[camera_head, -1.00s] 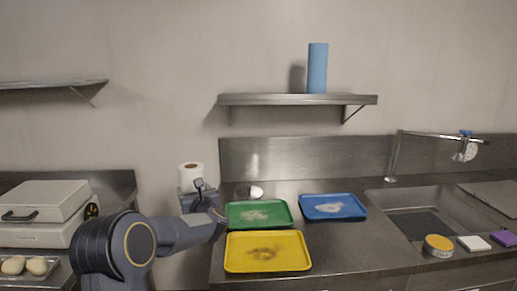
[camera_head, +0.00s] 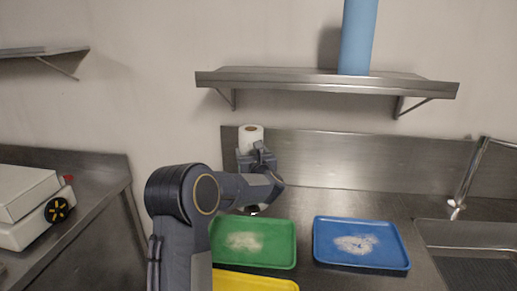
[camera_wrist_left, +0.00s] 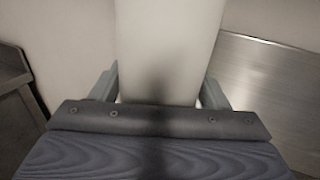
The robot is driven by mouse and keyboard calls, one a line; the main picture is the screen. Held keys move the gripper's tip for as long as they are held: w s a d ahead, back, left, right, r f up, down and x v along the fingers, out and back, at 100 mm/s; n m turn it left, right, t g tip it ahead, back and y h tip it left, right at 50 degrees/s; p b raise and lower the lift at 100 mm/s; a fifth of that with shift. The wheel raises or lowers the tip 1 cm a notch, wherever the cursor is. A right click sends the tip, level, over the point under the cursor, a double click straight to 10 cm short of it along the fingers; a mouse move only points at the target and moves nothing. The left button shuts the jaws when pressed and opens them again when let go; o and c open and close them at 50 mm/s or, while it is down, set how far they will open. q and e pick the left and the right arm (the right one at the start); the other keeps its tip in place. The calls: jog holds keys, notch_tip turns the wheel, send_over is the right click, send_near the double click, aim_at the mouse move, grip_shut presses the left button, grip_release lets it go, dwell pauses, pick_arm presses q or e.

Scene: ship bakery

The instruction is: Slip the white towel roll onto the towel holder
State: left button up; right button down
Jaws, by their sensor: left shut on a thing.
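No bare holder shows. My right gripper is not in view.
The steel shelf (camera_head: 320,82) juts from the wall above the counter. On the counter lie a green tray (camera_head: 290,245), a blue tray (camera_head: 400,256) and a partly visible yellow tray (camera_head: 255,283). A faucet (camera_head: 468,185) and sink are at right. A white appliance (camera_head: 25,205) is at left.

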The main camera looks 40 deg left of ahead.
pick_arm(q)
jog(key=shift+s+f+b, duration=0.1)
jog(key=shift+f+b, duration=0.55)
jog(key=shift+f, duration=1.95)
jog(key=shift+s+d+b, duration=0.1)
jog(key=shift+d+b, duration=0.05)
jog(key=shift+b, duration=0.7)
jog(key=shift+b, duration=0.75)
